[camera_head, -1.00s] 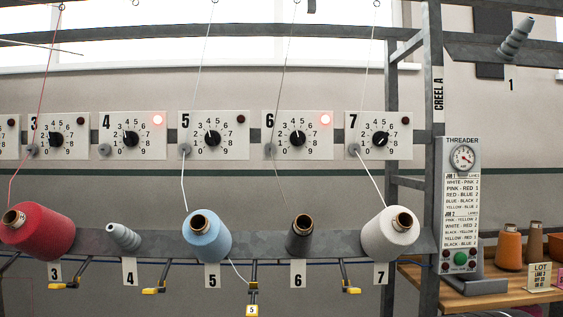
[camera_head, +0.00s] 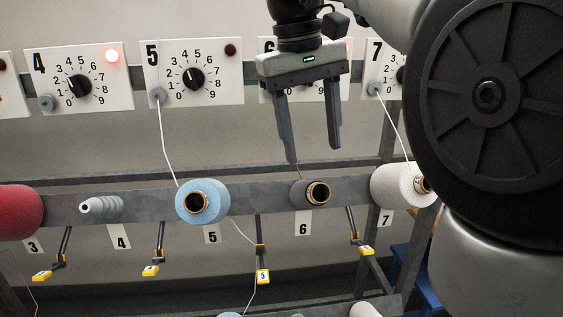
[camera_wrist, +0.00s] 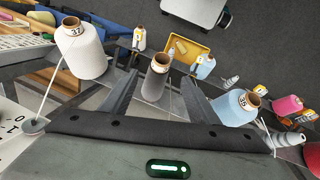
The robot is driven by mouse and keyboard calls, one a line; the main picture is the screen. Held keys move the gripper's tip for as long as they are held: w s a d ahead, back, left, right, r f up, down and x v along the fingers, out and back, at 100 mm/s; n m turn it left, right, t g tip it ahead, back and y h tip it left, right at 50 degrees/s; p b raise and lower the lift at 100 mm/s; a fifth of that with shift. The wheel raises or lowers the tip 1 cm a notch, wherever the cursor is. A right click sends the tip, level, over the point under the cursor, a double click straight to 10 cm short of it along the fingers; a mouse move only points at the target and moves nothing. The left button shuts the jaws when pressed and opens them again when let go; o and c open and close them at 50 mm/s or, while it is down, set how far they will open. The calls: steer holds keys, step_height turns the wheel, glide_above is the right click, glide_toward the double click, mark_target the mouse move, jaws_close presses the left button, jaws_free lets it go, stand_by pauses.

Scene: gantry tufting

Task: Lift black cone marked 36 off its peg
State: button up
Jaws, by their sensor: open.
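The dark grey-black cone (camera_head: 299,194) with a brown tube end sits on the rail above label 6 (camera_head: 303,223), between the blue and white cones. It also shows in the wrist view (camera_wrist: 154,84), between my two fingers as seen from there. No 36 can be read on it. My gripper (camera_head: 312,155) is open and empty, pointing down, with its fingertips just above the cone in the head view. In the wrist view, its fingers (camera_wrist: 160,76) stand apart on either side of the cone, and I cannot see them touching it. The peg is hidden inside the cone.
The blue cone marked 35 (camera_wrist: 230,108) and the white cone marked 37 (camera_wrist: 81,52) flank it on the rail (camera_head: 257,196). Dial panels (camera_head: 190,75) stand behind and above. A yarn runs up from the dark cone. Yellow-tipped levers (camera_head: 360,245) hang below. A yellow tray (camera_wrist: 170,55) lies lower down.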

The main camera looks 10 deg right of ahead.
step_height(320, 180, down, 15)
steer(key=d+b, duration=0.2)
steer(key=shift+w+d, duration=0.25)
steer(key=shift+w, duration=0.1)
steer(key=c, duration=1.3)
steer(key=shift+s+r+p, duration=0.3)
steer(key=shift+s+r, duration=0.2)
steer(key=shift+s, duration=0.05)
